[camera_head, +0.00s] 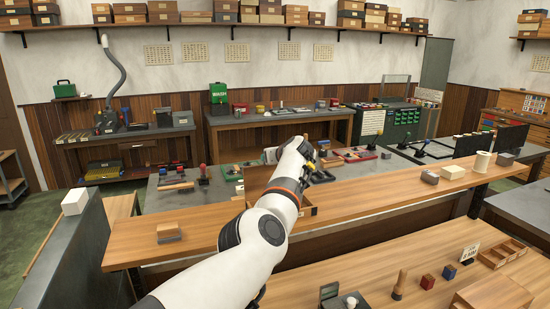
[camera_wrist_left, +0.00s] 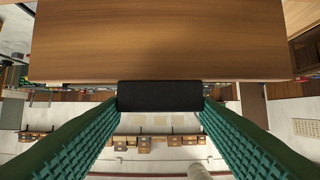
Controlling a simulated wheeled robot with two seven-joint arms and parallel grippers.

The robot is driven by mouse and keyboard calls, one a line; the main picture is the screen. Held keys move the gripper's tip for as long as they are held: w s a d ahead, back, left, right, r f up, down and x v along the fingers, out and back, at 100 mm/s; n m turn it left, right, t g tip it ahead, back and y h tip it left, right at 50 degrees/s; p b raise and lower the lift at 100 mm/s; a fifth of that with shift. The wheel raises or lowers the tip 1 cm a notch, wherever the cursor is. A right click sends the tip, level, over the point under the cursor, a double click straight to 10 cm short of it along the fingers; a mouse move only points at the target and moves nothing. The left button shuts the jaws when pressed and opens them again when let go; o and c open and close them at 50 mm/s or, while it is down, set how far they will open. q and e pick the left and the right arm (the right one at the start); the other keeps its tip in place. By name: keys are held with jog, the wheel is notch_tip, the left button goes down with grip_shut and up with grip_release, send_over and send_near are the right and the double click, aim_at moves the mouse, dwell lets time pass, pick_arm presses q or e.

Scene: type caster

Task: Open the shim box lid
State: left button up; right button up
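The wooden shim box (camera_head: 307,210) stands on the long wooden shelf, partly hidden behind my left arm. My left gripper (camera_head: 318,172) is at the box, dark and small in the head view. In the left wrist view, a plain wooden panel (camera_wrist_left: 160,42) of the box fills the top of the upside-down picture. A dark tab (camera_wrist_left: 160,96) at its edge sits between the green ribbed fingers of my left gripper (camera_wrist_left: 160,100), which touch its two sides. I cannot tell how far the lid is raised. My right gripper is not in view.
Small tools (camera_head: 203,173) lie on the bench behind. Blocks, a stamp and a tray (camera_head: 502,254) lie on the near table.

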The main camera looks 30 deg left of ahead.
pick_arm(q)
jog(key=o, duration=0.4)
jog(key=shift+r, duration=0.65)
jog(key=shift+s+d+f, duration=0.1)
jog(key=shift+f, duration=0.05)
jog(key=shift+f, duration=0.1)
jog(key=b+v, duration=0.8)
jog(key=v, duration=0.4)
